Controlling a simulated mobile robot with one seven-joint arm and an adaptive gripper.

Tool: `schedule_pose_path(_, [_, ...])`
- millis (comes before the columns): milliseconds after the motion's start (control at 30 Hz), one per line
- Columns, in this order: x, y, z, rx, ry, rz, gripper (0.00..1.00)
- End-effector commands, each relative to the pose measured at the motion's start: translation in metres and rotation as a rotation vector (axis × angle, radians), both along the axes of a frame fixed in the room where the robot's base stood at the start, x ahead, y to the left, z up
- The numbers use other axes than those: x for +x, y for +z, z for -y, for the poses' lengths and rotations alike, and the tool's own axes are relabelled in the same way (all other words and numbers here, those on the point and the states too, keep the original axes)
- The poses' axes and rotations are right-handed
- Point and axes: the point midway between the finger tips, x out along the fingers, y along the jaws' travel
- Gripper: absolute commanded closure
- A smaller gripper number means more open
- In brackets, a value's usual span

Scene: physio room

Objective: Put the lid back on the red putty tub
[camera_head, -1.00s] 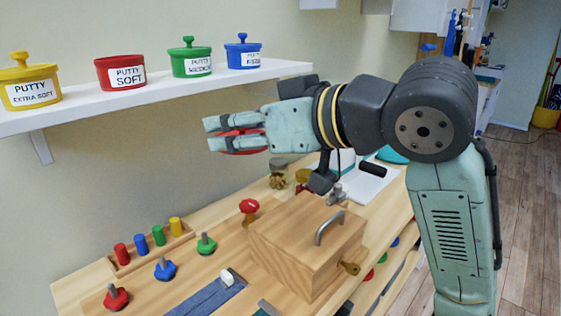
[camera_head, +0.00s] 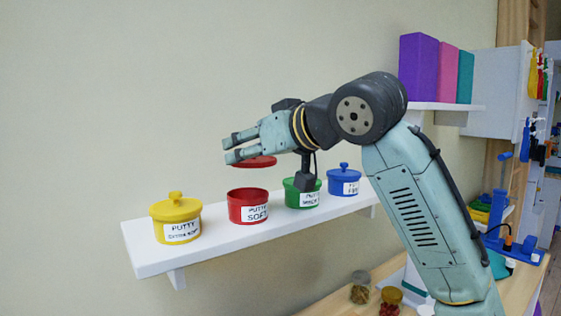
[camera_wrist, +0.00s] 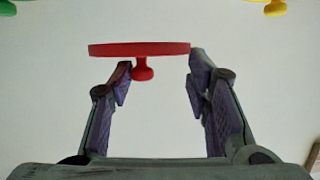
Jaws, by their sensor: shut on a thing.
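The red putty tub (camera_head: 248,207), labelled "PUTTY SOFT", stands upright and open-topped on the white shelf (camera_head: 215,246). My gripper (camera_head: 232,147) is above it in the head view. The red lid (camera_head: 254,162), a flat disc, hangs at the fingers, roughly level and apart from the tub, with a clear gap below. In the wrist view the lid (camera_wrist: 140,48) appears with its round knob pointing down the picture, between my two fingers (camera_wrist: 160,85). The right finger meets the lid's edge there. The head view does not show the fingers' contact clearly.
A yellow lidded tub (camera_head: 176,220) stands left of the red tub. A green tub (camera_head: 303,196), partly behind my wrist, and a blue tub (camera_head: 343,182) stand to its right. Purple, pink and teal blocks (camera_head: 419,68) sit on a higher shelf. Jars (camera_head: 360,287) stand on the table below.

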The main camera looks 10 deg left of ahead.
Motion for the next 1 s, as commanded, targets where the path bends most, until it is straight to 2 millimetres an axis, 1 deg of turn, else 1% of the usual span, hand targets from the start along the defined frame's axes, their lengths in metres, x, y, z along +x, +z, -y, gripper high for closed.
schedule_pose_path(33, [0.001,0.007,-0.007,-0.001,0.006,0.002,0.7])
schedule_pose_path(133, [0.002,0.011,-0.013,-0.002,0.012,0.004,0.7])
schedule_pose_path(367, [0.003,0.006,-0.016,-0.002,0.013,0.004,0.7])
schedule_pose_path(567, [0.003,-0.009,-0.016,-0.003,0.012,0.004,0.7])
schedule_pose_path(800, [0.003,-0.035,-0.016,-0.003,0.012,0.004,0.7])
schedule_pose_path(1000, [0.003,-0.049,-0.016,0.0,0.014,0.004,0.7])
